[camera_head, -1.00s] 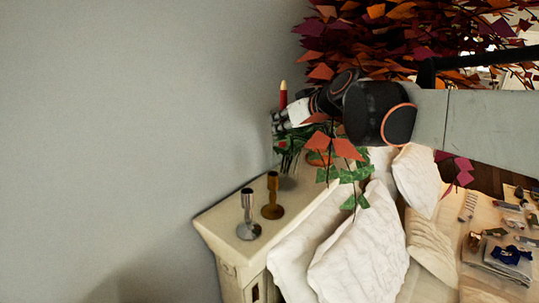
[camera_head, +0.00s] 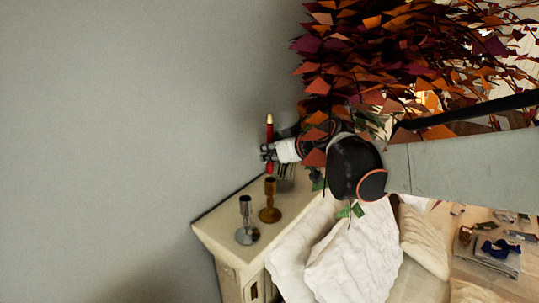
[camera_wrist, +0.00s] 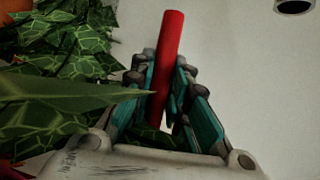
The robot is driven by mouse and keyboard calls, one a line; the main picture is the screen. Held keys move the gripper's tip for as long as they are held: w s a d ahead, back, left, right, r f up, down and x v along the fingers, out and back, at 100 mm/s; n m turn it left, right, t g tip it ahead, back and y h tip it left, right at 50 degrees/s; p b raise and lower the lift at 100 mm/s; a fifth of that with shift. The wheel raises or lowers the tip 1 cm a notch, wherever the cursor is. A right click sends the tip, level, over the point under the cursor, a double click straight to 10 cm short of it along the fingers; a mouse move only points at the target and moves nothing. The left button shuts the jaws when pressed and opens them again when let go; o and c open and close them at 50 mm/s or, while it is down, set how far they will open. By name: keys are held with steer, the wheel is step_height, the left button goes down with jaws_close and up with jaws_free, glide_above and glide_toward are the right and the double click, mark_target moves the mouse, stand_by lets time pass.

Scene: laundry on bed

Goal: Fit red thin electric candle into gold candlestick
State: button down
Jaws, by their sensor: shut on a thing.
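The red thin candle (camera_head: 269,132) stands upright in my gripper (camera_head: 268,155), with a pale tip at its top in the head view. In the wrist view the candle (camera_wrist: 167,60) sits between the teal finger pads of my gripper (camera_wrist: 165,95), which is shut on it. The gold candlestick (camera_head: 270,201) stands upright on the nightstand, a little below my gripper in the head view, and looks empty. The candle is apart from it. The silver candlestick (camera_head: 247,222) stands to its left. A dark-mouthed silver cup shape (camera_wrist: 293,4) shows at the top right of the wrist view.
The cream nightstand (camera_head: 213,229) stands against the grey wall (camera_head: 120,110). White pillows (camera_head: 345,255) lie beside it on the bed. A plant with orange and purple leaves (camera_head: 380,60) hangs around my arm, and green leaves (camera_wrist: 60,110) crowd the wrist view's left side.

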mark_target(272, 170)
steer(key=shift+f, duration=3.1)
steer(key=shift+s, duration=0.1)
steer(key=c, duration=1.5)
jaws_free()
steer(key=shift+c, duration=0.2)
